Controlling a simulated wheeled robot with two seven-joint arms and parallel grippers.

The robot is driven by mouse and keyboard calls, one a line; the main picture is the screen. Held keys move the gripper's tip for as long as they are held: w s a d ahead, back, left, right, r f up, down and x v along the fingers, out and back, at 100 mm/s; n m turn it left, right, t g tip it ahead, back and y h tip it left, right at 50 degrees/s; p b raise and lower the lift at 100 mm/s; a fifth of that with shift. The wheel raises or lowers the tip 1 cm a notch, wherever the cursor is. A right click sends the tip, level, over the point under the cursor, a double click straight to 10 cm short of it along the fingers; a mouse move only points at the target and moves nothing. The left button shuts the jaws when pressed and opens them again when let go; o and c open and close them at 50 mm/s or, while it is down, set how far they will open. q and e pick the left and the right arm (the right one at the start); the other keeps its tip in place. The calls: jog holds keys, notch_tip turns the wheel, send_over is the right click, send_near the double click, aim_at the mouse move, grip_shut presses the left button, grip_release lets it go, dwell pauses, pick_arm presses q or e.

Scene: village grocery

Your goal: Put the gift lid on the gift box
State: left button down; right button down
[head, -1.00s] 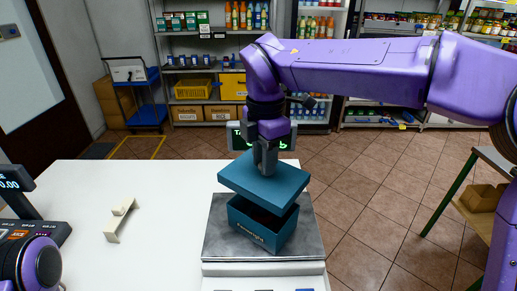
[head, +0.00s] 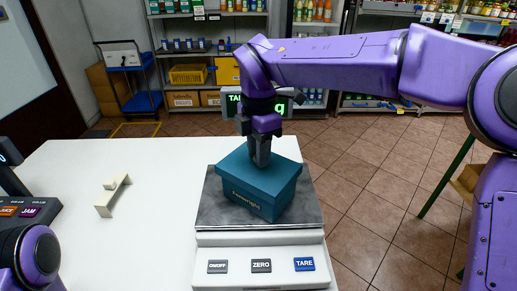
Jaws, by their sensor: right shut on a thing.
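The teal gift box (head: 258,202) with lettering on its front stands on the grey metal plate of a scale. The teal gift lid (head: 245,174) sits over the top of the box, and no gap shows between them from here. My right gripper (head: 261,162) points down at the middle of the lid and is shut on it; what it grips on top is partly hidden by the fingers. My left arm shows only as a purple joint at the lower left, and its gripper is out of the picture.
The scale (head: 214,238) has a front panel with ON/OFF, ZERO and TARE buttons, and a display (head: 234,104) behind my right arm. A cream-coloured bracket-like piece (head: 113,195) lies on the white counter (head: 150,235). A till (head: 28,215) stands at the left edge. The counter between is clear.

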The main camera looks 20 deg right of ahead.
jog(key=shift+s+f, duration=0.2)
jog(key=shift+f, duration=0.15)
jog(key=shift+w, duration=0.1)
jog(key=c, duration=0.8)
grip_release()
